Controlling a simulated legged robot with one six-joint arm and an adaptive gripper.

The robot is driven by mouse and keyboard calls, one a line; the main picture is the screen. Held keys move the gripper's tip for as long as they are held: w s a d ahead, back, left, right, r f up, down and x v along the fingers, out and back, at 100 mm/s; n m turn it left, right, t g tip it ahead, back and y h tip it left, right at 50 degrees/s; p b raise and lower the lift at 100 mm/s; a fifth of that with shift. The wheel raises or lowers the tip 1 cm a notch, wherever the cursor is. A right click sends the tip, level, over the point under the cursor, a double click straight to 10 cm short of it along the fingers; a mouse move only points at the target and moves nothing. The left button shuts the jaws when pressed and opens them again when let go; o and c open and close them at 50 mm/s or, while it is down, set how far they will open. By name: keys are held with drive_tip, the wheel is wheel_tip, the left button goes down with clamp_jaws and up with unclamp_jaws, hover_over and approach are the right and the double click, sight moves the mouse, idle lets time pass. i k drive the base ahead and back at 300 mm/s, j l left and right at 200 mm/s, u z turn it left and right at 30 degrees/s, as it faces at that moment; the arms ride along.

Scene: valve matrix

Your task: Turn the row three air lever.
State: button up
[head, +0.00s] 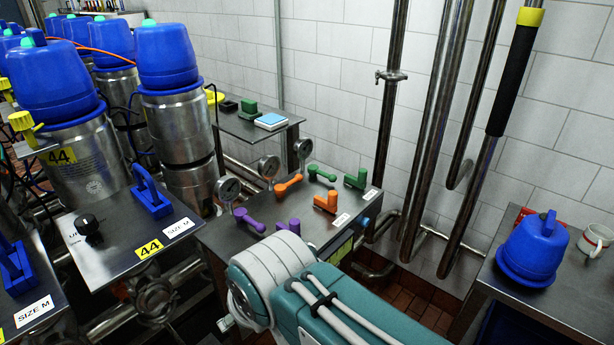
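A metal valve panel (333,229) stands in the middle with three coloured rows of levers. The near row has a long purple lever (248,220) and a blocky purple handle (289,227). The middle row has a long orange lever (287,186) and a blocky orange handle (326,202). The far row has a long green lever (321,174) and a blocky green handle (356,180). I cannot tell which is the row three air lever; the small labels are unreadable. My teal arm comes in from the bottom, in front of the panel's near side. My gripper does not show.
Round gauges (269,166) stand along the panel's left edge. A size M panel (110,262) and blue-topped steel tanks (190,141) stand to the left. Vertical pipes (440,125) run behind right. A table at right holds a blue cap (533,249) and a mug (596,240).

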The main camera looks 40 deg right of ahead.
sight(280, 190)
drive_tip(key=z, duration=1)
